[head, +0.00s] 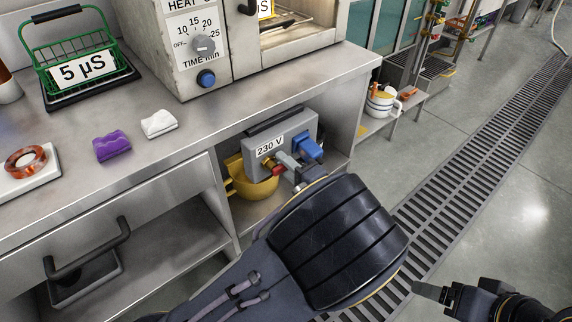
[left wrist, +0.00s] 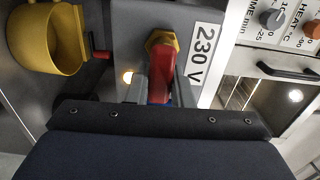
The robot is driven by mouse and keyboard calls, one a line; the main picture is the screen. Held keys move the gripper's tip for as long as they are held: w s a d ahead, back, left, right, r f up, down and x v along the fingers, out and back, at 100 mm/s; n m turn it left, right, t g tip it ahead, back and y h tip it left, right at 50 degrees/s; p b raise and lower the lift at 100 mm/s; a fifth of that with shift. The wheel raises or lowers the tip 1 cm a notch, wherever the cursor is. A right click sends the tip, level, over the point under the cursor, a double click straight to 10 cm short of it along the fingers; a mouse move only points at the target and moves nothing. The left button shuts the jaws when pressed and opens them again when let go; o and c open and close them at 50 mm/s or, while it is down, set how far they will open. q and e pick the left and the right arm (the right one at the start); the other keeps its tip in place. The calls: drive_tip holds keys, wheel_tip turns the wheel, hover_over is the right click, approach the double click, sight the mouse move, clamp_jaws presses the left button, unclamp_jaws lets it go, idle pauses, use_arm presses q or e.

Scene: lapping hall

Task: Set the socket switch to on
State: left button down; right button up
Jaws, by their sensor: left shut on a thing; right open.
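My left gripper (head: 289,168) is shut on the lever. In the left wrist view the red lever (left wrist: 159,87) stands between the two grey fingers (left wrist: 158,90), beside the 230 V label. A small lamp (left wrist: 127,76) glows near it. On and off marks are not visible. My right gripper (head: 431,292) is open and empty over the floor at lower right.
A blue plug (head: 308,147) sits in the box close to my left fingers. A drain grate (head: 470,150) crosses the floor.

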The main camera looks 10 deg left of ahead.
use_arm(q)
drive_tip(key=c, duration=1.3)
unclamp_jaws()
drive_tip(key=shift+d, duration=0.1)
drive_tip(key=p+v, duration=0.1)
drive_tip(key=v, duration=0.6)
drive_tip(key=shift+s+d, duration=0.25)
